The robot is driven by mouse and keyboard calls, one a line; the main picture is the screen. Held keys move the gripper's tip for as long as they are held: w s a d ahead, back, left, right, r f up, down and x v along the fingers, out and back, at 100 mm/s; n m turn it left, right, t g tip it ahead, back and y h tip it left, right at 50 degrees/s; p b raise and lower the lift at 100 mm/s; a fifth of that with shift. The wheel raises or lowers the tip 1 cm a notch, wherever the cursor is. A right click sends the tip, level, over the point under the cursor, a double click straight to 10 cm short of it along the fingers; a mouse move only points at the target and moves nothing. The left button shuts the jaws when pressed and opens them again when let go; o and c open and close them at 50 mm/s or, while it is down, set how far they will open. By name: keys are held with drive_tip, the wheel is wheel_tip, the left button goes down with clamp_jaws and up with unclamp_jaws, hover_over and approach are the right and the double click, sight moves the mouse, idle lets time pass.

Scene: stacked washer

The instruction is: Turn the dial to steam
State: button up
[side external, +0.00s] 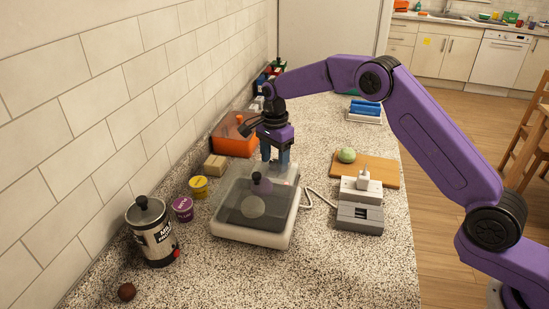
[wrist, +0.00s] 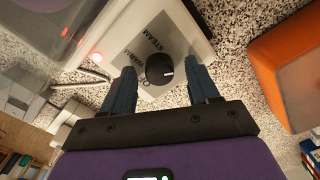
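The dial (wrist: 159,68) is a round black knob with a small white mark, on the white front panel of the appliance (side external: 250,236). In the wrist view the words STEAM (wrist: 153,40) and WARM (wrist: 134,60) are printed beside it, with a partly hidden label starting with O below. The white mark sits on the knob's right side, away from STEAM. My gripper (wrist: 160,73) is open, with one blue finger on each side of the dial; I cannot tell whether they touch it. In the side view my gripper (side external: 275,158) points down at the appliance's far end, and the dial is hidden.
An orange box (side external: 233,138) stands close behind my gripper on the left. A beige block (side external: 215,167), a yellow tub (side external: 198,187), a purple tub (side external: 183,209) and a metal canister (side external: 152,232) line the wall side. A grey-white device (side external: 360,212) and cutting board (side external: 381,170) stand right.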

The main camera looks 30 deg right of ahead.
wheel_tip(320, 180, up, 17)
drive_tip(key=shift+r, duration=0.2)
idle(0.7)
idle(0.4)
drive_tip(key=s+a+n, duration=0.3)
drive_tip(key=s+n, duration=1.1)
drive_tip(key=s, duration=0.6)
drive_tip(key=s+d+f+n, duration=0.2)
drive_tip(key=s+d+n, duration=0.2)
drive_tip(key=s, duration=0.4)
drive_tip(key=s+d+f+n, duration=0.3)
drive_tip(key=s+d+n, duration=0.2)
drive_tip(key=s, duration=0.3)
drive_tip(key=s+d+f+n, duration=0.3)
drive_tip(key=s+d+n, duration=0.1)
drive_tip(key=s, duration=0.5)
drive_tip(key=shift+d+f+n, duration=0.25)
drive_tip(key=shift+d+n, duration=0.15)
drive_tip(key=shift+d, duration=0.15)
